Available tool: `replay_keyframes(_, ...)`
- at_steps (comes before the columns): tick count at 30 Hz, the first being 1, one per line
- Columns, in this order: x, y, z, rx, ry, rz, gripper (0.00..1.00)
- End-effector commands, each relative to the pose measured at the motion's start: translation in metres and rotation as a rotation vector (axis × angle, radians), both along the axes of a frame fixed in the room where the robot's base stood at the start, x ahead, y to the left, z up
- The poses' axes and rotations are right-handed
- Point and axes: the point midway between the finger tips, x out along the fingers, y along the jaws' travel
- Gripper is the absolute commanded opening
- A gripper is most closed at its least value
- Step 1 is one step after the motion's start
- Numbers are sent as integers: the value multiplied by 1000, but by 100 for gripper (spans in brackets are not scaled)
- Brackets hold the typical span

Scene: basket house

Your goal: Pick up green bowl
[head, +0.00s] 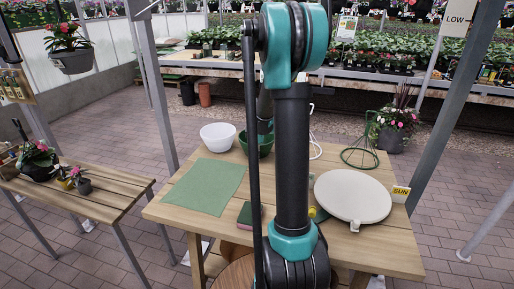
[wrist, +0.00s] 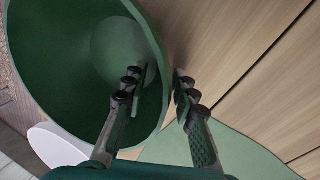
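The green bowl (head: 265,145) stands on the wooden table behind my arm in the head view, partly hidden by it. In the wrist view the green bowl (wrist: 60,75) fills the left side, its open inside facing the camera. My gripper (wrist: 158,88) has its fingers apart on either side of the bowl's rim, one finger over the inside and one outside above the table. I cannot tell whether either finger touches the wall. In the head view the gripper is hidden behind my arm.
A white bowl (head: 218,136) stands just left of the green bowl. A green mat (head: 205,186) lies on the table (head: 175,214). A round cream board (head: 352,196) and a green wire stand (head: 360,155) are to the right. A plant bench (head: 110,190) is at left.

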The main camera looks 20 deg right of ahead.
Motion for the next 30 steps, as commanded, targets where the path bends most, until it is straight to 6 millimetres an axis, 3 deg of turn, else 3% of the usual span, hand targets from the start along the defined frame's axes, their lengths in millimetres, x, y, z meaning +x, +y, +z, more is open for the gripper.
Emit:
replay_keyframes(2,0,0,0,0,0,0,26)
replay_keyframes(9,0,0,0,0,0,0,0)
replay_keyframes(23,0,0,1,0,0,0,0)
replay_keyframes(30,0,0,17,0,0,0,0)
